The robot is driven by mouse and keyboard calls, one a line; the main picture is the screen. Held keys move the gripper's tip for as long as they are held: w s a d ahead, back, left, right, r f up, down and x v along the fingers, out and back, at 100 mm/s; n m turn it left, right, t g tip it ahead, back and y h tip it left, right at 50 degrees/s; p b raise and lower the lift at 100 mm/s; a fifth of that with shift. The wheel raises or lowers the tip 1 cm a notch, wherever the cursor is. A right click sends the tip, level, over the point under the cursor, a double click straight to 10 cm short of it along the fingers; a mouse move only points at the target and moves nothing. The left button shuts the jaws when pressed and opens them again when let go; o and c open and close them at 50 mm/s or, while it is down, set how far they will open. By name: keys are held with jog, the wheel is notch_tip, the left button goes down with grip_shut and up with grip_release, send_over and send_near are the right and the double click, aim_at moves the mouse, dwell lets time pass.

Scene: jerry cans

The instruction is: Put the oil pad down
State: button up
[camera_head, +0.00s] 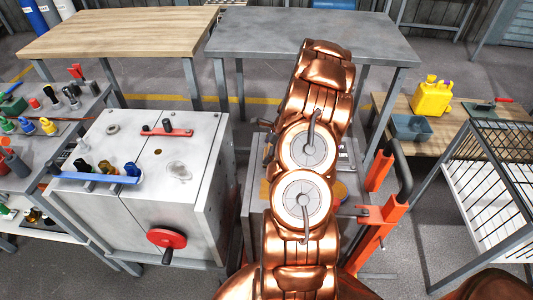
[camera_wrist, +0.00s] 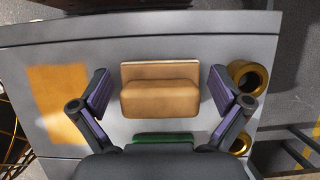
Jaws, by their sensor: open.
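In the wrist view, my gripper (camera_wrist: 160,92) is open, with one dark, purple-padded finger on each side of a tan, soft-edged block (camera_wrist: 160,97). This block seems to be the oil pad; the picture does not settle it. It appears to lie on a grey surface (camera_wrist: 210,45), with a visible gap to each finger. A flat orange-tan square (camera_wrist: 57,100) lies on the same surface at left. In the head view my copper arm hides the gripper and the block.
Gold ring-shaped parts (camera_wrist: 250,76) are close to the right finger. A green item (camera_wrist: 163,137) shows near the palm. In the head view, a grey cabinet (camera_head: 130,190) stands left, an orange frame (camera_head: 378,205) right, and a yellow can (camera_head: 432,98) on the right-hand table.

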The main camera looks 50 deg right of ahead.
jog(key=v, duration=1)
jog(key=s+a+r+n+g, duration=0.1)
jog(key=a+r+n, duration=0.35)
jog(key=a, duration=0.45)
jog(key=s+a+r+n+g, duration=0.1)
jog(key=a+r+n, duration=0.35)
jog(key=a, duration=0.45)
jog(key=s+a+r+n+g, duration=0.1)
jog(key=a+r+n, duration=0.35)
jog(key=a, duration=0.35)
jog(key=s+a+r+n+g+h, duration=0.1)
jog(key=s+a+n, duration=0.5)
jog(key=s, duration=0.4)
jog(key=s+a+r+n+g+h, duration=0.1)
jog(key=s+a+n, duration=0.6)
jog(key=s, duration=0.3)
jog(key=shift+s+r+n+h+b, duration=0.3)
jog(key=shift+n+h+b, duration=0.1)
jog(key=shift+n, duration=0.45)
notch_tip(320, 180, up, 8)
jog(key=p, duration=0.7)
jog(key=shift+f+p, duration=0.2)
jog(key=shift+p, duration=0.15)
